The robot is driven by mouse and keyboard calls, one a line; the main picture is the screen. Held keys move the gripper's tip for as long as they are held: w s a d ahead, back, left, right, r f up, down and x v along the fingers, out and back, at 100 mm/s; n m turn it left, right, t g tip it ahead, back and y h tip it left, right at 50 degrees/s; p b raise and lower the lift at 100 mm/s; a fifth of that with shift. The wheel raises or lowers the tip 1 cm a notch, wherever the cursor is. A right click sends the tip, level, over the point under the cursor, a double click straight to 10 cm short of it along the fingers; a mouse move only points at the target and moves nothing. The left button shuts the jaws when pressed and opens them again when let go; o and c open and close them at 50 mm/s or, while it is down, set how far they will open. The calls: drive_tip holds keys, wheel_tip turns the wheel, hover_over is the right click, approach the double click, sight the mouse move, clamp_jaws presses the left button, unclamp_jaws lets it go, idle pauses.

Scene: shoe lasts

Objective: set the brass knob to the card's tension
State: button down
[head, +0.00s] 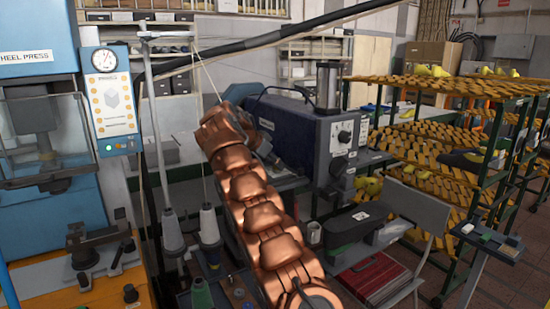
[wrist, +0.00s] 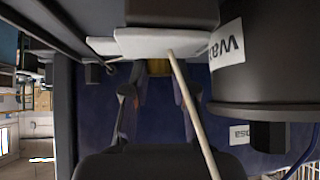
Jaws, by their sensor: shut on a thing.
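In the wrist view, my gripper (wrist: 158,88) has its two dark fingers on either side of a small brass knob (wrist: 159,68), and it is shut on it. The knob sits just under a pale plate (wrist: 150,42), and only a small part of it shows. No marks on the knob can be read. In the head view, my copper-coloured arm reaches up to the dark blue sewing machine (head: 300,130) and hides the gripper and the knob. I cannot make out a tension card for certain in either view.
A pale thread or rod (wrist: 190,105) crosses close in front of the right finger. A dark pot labelled "Wax" (wrist: 265,60) stands close on the right. In the head view, thread cones (head: 209,226) stand left of my arm. A shoe-last rack (head: 440,150) stands right.

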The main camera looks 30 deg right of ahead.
idle(0.7)
drive_tip(key=c, duration=0.9)
unclamp_jaws()
drive_tip(key=shift+c, duration=0.2)
drive_tip(key=shift+f+n+t+b, duration=0.15)
drive_tip(key=shift+n+t+b, duration=0.2)
drive_tip(key=shift+b, duration=0.85)
